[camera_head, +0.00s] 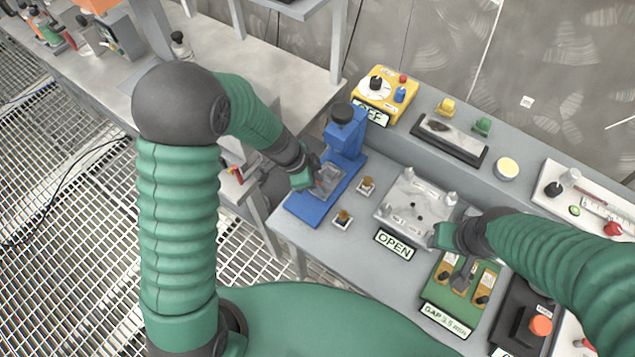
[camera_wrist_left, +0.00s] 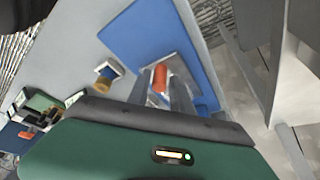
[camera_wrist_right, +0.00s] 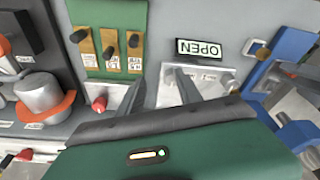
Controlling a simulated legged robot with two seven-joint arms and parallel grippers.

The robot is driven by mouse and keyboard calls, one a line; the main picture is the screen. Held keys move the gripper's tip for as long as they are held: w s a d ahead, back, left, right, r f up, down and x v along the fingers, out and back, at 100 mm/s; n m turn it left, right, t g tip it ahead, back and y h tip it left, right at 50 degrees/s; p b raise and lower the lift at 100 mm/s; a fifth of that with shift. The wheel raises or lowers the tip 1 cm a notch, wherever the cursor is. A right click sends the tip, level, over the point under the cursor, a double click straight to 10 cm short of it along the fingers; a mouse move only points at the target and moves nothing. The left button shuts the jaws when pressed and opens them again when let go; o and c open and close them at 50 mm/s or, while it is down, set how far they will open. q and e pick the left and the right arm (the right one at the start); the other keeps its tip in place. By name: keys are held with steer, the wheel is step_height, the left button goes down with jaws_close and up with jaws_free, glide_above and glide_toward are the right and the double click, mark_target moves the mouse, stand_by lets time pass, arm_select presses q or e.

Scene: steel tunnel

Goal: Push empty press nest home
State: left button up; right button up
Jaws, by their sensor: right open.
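The blue press (camera_head: 345,140) with a black top knob stands on a flat blue base (camera_head: 305,208) at the bench's left end. A clear-grey metal nest (camera_head: 330,176) sits on that base in front of the column. My left gripper (camera_head: 313,182) is down at the nest; in the left wrist view its fingers (camera_wrist_left: 160,90) straddle a short orange-red post on the nest (camera_wrist_left: 191,68). Whether they touch the post is hidden. I see no part on the visible nest. My right gripper (camera_head: 440,238) is open and empty beside the metal fixture plate (camera_head: 405,195).
An OPEN sign (camera_head: 394,244) lies before the fixture plate. A green panel (camera_head: 445,295) with levers is below my right gripper. Small brass-topped posts (camera_head: 343,218) stand beside the press base. A yellow box (camera_head: 388,93) with an OFF sign is behind the press.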

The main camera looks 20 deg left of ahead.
arm_select(q)
steer(key=shift+d+f, duration=0.1)
steer(key=shift+f, duration=0.05)
jaws_close()
steer(key=shift+w, duration=0.1)
stand_by(1.3)
